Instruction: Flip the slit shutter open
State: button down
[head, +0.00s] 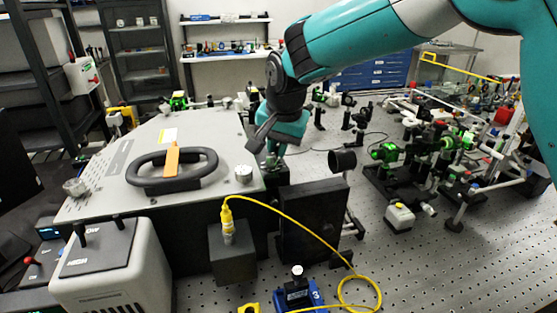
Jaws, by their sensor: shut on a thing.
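My gripper (272,160) points down at the right end of the large grey spectrometer box (215,128), behind the small silver knob on its lid. It is small in the picture, and its fingers are partly hidden by my wrist and the dark parts around them. It is shut on a small part there, which I take to be the slit shutter. The shutter itself cannot be made out clearly, nor can its angle.
A black panel (313,222) and a black cylinder (342,161) stand right of the box. A yellow cable (290,217) loops to the bench from a dark block (231,257). A black handle (172,170) tops the lid. Green-lit optics (385,152) fill the right; perforated bench is bare at front right.

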jog(key=shift+s+f+t+b, duration=0.15)
jog(key=shift+f+t+b, duration=0.1)
jog(key=shift+t+b, duration=0.4)
jog(key=shift+r, duration=0.2)
jog(key=c, duration=1.1)
grip_release()
jog(key=shift+c, duration=0.2)
jog(key=b+v, duration=0.1)
jog(key=v, duration=1.6)
jog(key=shift+d+r, duration=0.2)
jog(key=shift+d, duration=0.1)
jog(key=shift+s, duration=0.15)
